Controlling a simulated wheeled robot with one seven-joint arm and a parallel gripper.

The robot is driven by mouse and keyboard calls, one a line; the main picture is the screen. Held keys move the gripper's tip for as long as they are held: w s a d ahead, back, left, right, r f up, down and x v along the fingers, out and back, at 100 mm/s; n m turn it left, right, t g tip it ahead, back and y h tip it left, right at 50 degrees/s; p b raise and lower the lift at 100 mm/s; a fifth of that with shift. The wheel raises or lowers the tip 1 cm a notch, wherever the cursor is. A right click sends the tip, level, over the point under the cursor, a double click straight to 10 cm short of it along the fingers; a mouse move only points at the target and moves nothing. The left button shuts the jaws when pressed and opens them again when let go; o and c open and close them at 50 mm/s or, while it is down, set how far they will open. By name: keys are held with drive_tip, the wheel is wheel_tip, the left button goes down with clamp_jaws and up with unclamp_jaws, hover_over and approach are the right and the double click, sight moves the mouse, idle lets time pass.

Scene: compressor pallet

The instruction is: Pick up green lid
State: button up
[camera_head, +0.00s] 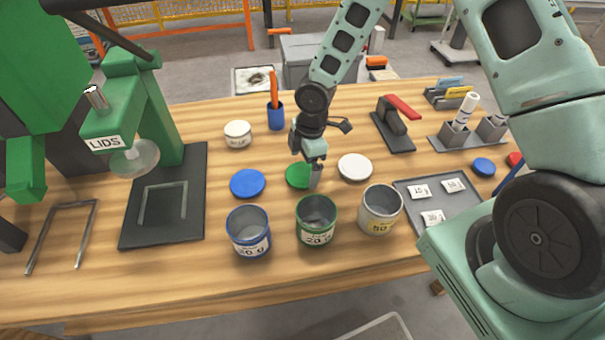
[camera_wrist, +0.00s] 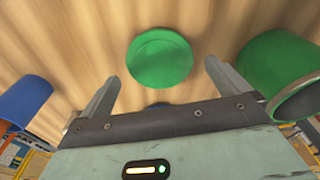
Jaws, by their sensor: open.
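The green lid (camera_head: 297,176) lies flat on the wooden table, between a blue lid (camera_head: 247,183) and a white lid (camera_head: 355,167). My gripper (camera_head: 312,172) is above the green lid and partly covers its right side in the head view. In the wrist view the green lid (camera_wrist: 159,57) is whole and lies ahead of the fingers, near the line midway between them. My gripper (camera_wrist: 158,92) is open and empty there, its two fingers spread apart. I cannot tell the exact height of the fingertips over the lid.
A green can (camera_head: 316,220) stands just in front of the lid, with a blue can (camera_head: 248,232) to its left and a white can (camera_head: 380,209) to its right. A green press (camera_head: 130,125) stands at left. A grey tray (camera_head: 408,203) with labels lies at right.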

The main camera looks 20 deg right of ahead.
sight(303, 176)
drive_tip(key=shift+a+f, duration=0.1)
drive_tip(key=shift+f, duration=1.25)
drive_tip(key=c, duration=0.9)
